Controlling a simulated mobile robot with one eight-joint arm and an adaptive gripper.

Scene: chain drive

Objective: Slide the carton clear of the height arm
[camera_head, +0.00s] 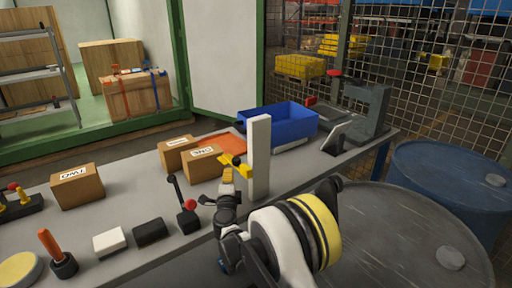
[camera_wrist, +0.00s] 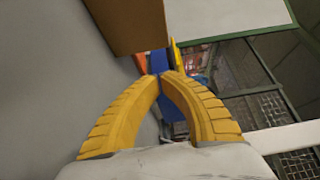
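The carton marked ONE (camera_head: 203,164) stands upright on the grey table, left of a white post (camera_head: 259,158). A yellow arm (camera_head: 240,168) with a red end reaches from near the post to the carton's right side; whether it touches the carton is unclear. My gripper (camera_head: 228,180) is low in front of the post, close to the carton's right end. In the wrist view the yellow fingers of my gripper (camera_wrist: 160,76) meet at their tips with nothing seen between them. A brown carton (camera_wrist: 130,25) is just beyond the fingertips there, partly cut off by the frame.
Another carton (camera_head: 175,154) stands behind, and carton TWO (camera_head: 77,187) stands left. A blue bin (camera_head: 278,122) and an orange sheet (camera_head: 222,143) lie behind. A red-knobbed lever (camera_head: 187,215) and black and white blocks line the front edge. The table between the cartons is clear.

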